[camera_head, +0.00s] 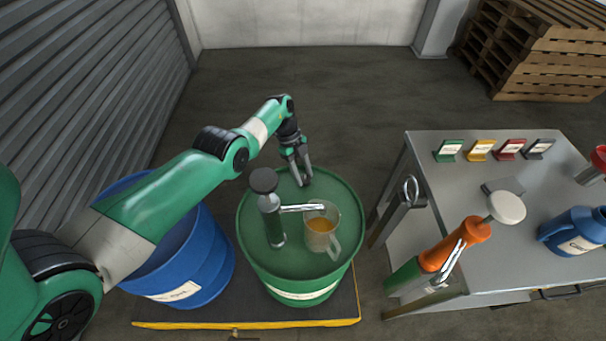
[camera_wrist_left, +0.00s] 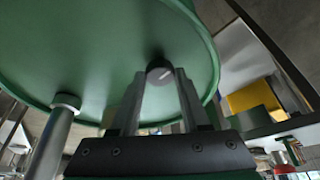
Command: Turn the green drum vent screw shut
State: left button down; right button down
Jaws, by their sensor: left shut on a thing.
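The green drum (camera_head: 262,262) stands on a dark pallet with a yellow edge. My left gripper (camera_head: 301,180) reaches down to the far side of the drum's lid. In the left wrist view, the gripper (camera_wrist_left: 160,88) is shut on the drum vent screw (camera_wrist_left: 160,71), a small dark round knob with a light mark on its face. The fingers lie on both sides of the knob. In the head view the fingers hide the screw. My right gripper is not in view.
A hand pump (camera_head: 271,220) with a dark knob stands on the drum; its spout reaches over a jug of amber liquid (camera_head: 320,232). A blue drum (camera_head: 190,262) is at left. A table (camera_head: 480,200) at right holds colored cards, an orange-green pump (camera_head: 455,245) and a blue jug (camera_head: 577,232).

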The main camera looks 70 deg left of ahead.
pick_arm(q)
jog(key=shift+c, duration=1.9)
grip_release()
jog(key=p+v, duration=0.3)
jog(key=v, duration=0.8)
jog(key=shift+a+r, duration=0.2)
jog(key=shift+r, duration=0.05)
jog(key=shift+s, duration=0.1)
